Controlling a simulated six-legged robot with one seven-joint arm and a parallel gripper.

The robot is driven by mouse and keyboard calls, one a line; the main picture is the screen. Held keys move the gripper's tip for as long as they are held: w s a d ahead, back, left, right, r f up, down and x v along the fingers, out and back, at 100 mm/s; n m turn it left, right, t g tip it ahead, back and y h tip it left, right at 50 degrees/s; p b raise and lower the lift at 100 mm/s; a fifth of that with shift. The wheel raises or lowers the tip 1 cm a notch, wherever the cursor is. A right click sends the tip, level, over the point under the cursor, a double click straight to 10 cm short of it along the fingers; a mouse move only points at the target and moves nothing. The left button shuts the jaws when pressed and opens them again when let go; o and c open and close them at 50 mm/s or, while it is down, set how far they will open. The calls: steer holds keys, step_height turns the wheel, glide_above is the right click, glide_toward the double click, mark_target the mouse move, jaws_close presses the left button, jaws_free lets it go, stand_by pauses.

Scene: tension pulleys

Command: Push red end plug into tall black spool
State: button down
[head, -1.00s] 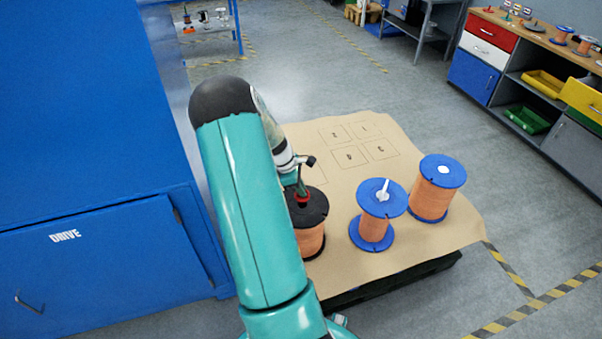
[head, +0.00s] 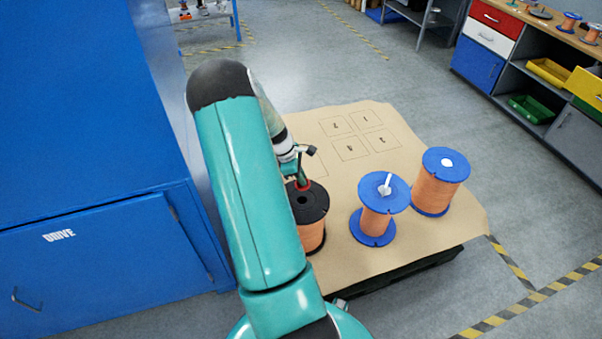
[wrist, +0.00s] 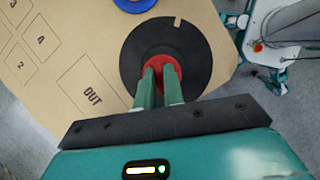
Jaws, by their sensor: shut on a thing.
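The tall black spool (head: 315,210) stands upright on the brown work surface, with orange winding below its black top flange. Its dark centre hole shows in the head view. My gripper (wrist: 160,72) is shut on the red end plug (wrist: 162,60). In the wrist view the plug lies over the middle of the black flange (wrist: 195,45). In the head view the red plug (head: 303,186) shows just beyond the hole, so it seems apart from it and above the flange. The plug's lower end is hidden.
Two blue spools with orange winding stand to the right; the nearer one (head: 385,193) has a white piece in its top, the farther one (head: 444,163) a white centre. Marked squares (head: 350,148) lie behind. A blue cabinet (head: 90,250) stands close on the left.

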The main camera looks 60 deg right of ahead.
steer(key=shift+w+f, duration=0.1)
steer(key=shift+f, duration=2.85)
steer(key=shift+f, duration=0.4)
steer(key=shift+f, duration=0.9)
steer(key=c, duration=1.4)
jaws_free()
steer(key=shift+c, duration=0.2)
steer(key=v, duration=1.3)
steer(key=shift+r, duration=0.3)
